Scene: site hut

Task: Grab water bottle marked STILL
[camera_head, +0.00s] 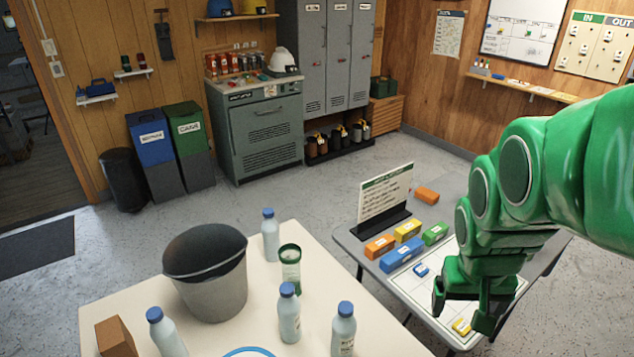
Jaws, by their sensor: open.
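Several pale blue water bottles with blue caps stand upright on the cream table: one at the back (270,240), one in the middle (289,315), one at the front right (343,333) and one at the front left (166,335). I cannot read a STILL mark on any of them. My gripper (461,309) is open, pointing down over the grey side table's white grid sheet, to the right of the bottles and apart from them. A yellow block (461,327) lies by its fingertips.
A grey bucket (215,298) stands among the bottles. A brown box (116,339) sits at the left edge. Coloured blocks (402,255) and an upright sign (385,192) occupy the side table.

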